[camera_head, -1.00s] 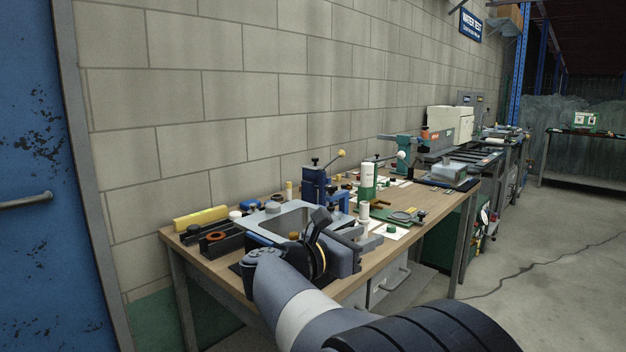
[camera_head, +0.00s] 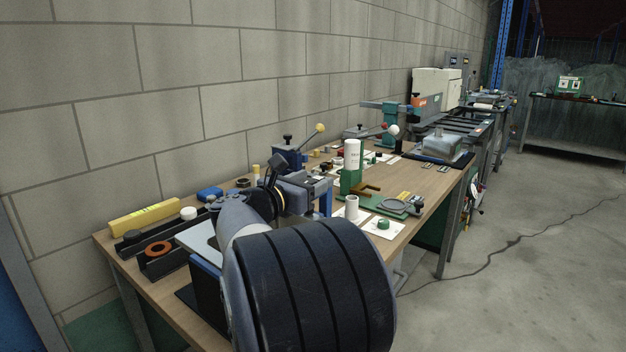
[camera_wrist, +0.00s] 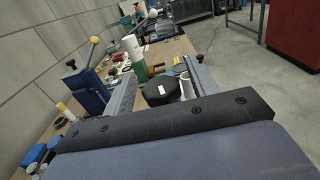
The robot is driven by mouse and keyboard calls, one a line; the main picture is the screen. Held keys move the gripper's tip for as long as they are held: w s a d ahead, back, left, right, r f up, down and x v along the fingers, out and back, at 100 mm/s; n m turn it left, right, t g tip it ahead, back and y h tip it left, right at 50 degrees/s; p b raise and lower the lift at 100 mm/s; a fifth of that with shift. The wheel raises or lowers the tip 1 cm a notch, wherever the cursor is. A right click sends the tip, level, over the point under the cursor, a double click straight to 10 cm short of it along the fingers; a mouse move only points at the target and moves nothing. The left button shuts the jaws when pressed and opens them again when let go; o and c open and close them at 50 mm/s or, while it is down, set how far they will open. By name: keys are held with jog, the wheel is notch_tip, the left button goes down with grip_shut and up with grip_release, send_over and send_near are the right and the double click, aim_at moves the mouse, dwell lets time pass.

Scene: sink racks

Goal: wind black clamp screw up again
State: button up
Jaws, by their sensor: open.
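A black clamp screw (camera_head: 287,139) with a round head stands on top of the blue fixture (camera_head: 291,158), which has a yellow-balled lever (camera_head: 320,128). In the wrist view the screw (camera_wrist: 71,65) is left of my fingers, on the blue fixture (camera_wrist: 88,92) beside the yellow ball. My gripper (camera_head: 318,184) is open, in front of and to the right of the fixture, apart from the screw. In the wrist view a dark round part (camera_wrist: 161,91) shows between my fingers (camera_wrist: 158,72); I cannot tell what it is. My arm hides part of the bench.
A green stand with a white cylinder (camera_head: 352,155) stands just beyond my gripper. A white cup (camera_head: 351,207) and a green cap (camera_head: 383,225) are nearer the front edge. A yellow bar (camera_head: 145,218) and black rails lie left. Open floor is right.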

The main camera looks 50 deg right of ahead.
jog(key=shift+d, duration=0.6)
jog(key=c, duration=1)
jog(key=shift+o, duration=0.2)
jog(key=shift+f+n+t+b, duration=0.1)
jog(key=shift+n+t+b, duration=0.2)
jog(key=shift+t+b, duration=0.25)
